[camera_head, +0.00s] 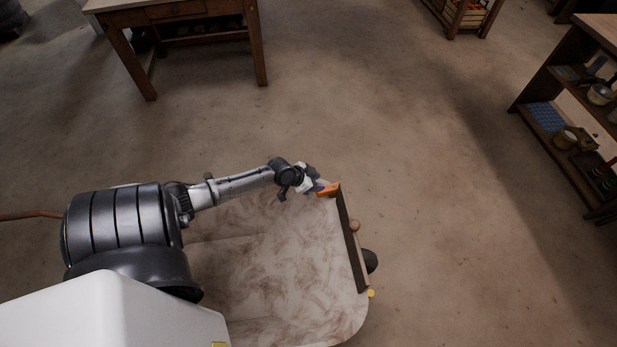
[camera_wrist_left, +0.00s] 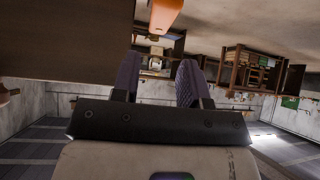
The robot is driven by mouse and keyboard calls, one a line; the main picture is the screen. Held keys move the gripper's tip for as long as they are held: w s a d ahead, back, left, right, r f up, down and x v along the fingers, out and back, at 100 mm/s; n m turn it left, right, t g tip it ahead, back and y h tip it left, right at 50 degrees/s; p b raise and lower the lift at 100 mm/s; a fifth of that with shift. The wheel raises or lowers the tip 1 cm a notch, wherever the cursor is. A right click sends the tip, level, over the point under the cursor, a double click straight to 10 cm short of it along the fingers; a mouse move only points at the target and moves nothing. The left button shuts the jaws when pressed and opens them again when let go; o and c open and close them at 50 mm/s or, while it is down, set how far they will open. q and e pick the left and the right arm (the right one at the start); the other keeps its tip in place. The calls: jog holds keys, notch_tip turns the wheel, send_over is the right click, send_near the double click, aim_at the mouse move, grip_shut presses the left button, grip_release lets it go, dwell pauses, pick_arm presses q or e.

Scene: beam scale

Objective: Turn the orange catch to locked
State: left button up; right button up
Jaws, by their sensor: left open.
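The orange catch (camera_head: 328,190) is at the far end of a long dark brown bar (camera_head: 349,238) in the head view. It also shows at the top edge of the left wrist view (camera_wrist_left: 165,14), partly cut off. My left gripper (camera_head: 311,187) is just left of the catch in the head view. In the wrist view its two fingers (camera_wrist_left: 158,70) are apart with nothing between them, and the catch is above and beyond their tips. The catch's exact setting cannot be read. My right gripper is not in view.
A round wooden knob (camera_head: 355,226), a dark round thing (camera_head: 371,261) and a small yellow one (camera_head: 371,293) are along the bar. A pale mottled surface (camera_head: 270,250) lies left of it. A wooden table (camera_head: 190,12) and a shelf (camera_head: 560,130) stand away; open floor lies between.

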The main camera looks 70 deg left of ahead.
pick_arm(q)
jog(key=shift+p+v, duration=0.3)
jog(key=shift+v, duration=1.8)
